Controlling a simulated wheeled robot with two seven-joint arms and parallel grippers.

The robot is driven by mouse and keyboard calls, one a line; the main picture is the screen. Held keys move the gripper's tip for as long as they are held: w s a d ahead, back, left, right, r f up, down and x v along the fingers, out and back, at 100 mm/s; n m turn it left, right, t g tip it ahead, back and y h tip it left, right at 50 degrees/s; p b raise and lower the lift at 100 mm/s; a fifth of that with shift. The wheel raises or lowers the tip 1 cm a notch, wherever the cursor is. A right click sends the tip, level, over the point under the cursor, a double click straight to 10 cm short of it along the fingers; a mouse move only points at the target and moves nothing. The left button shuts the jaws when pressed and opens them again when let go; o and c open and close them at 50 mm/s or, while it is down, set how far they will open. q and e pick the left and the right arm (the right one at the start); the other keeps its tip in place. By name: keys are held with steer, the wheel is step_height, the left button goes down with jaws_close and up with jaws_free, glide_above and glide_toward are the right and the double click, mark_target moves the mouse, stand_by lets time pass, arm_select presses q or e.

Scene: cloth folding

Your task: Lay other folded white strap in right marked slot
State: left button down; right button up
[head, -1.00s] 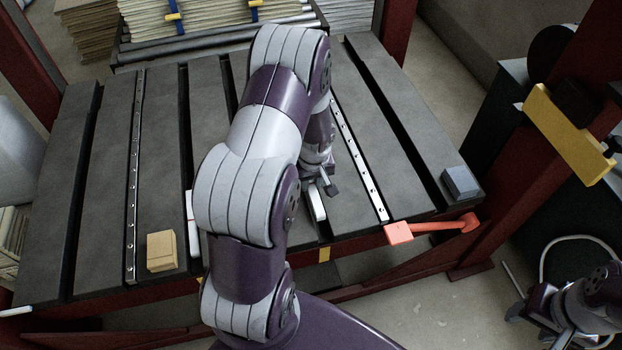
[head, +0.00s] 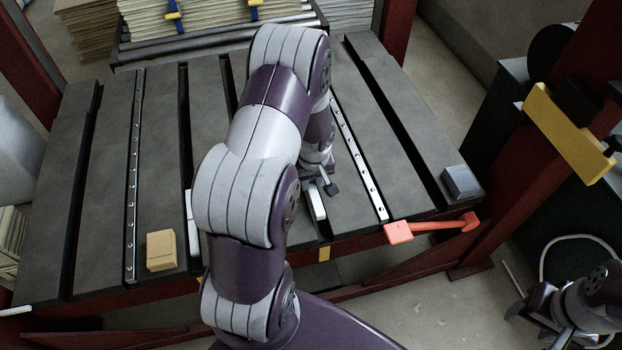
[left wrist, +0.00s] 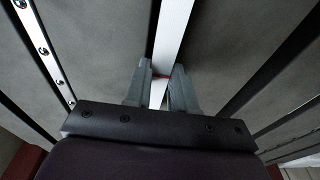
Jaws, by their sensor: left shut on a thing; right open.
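A white strap (left wrist: 174,40) runs away between the fingers of my left gripper (left wrist: 161,82) in the left wrist view, where the fingers are shut on it. In the head view the end of this strap (head: 317,203) shows on the bench, right of my left arm and beside my left gripper (head: 322,190). Another white strap (head: 192,215) shows partly at the left of my arm, which hides the rest. My right gripper (head: 524,308) is open and empty at the lower right, off the bench. My left arm hides the bench middle.
The grey slotted bench (head: 100,190) has two metal strips with holes (head: 134,170). A tan block (head: 161,250) and a grey-blue block (head: 460,182) stand near its front. A red-orange handle (head: 430,227) juts at the front right edge.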

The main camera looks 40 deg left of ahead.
mark_target(311, 183)
stand_by(0.3)
arm_select(q)
steer(key=c, duration=0.9)
jaws_free()
steer(key=shift+o, duration=0.2)
step_height(311, 183, up, 8)
steer(key=p, duration=0.7)
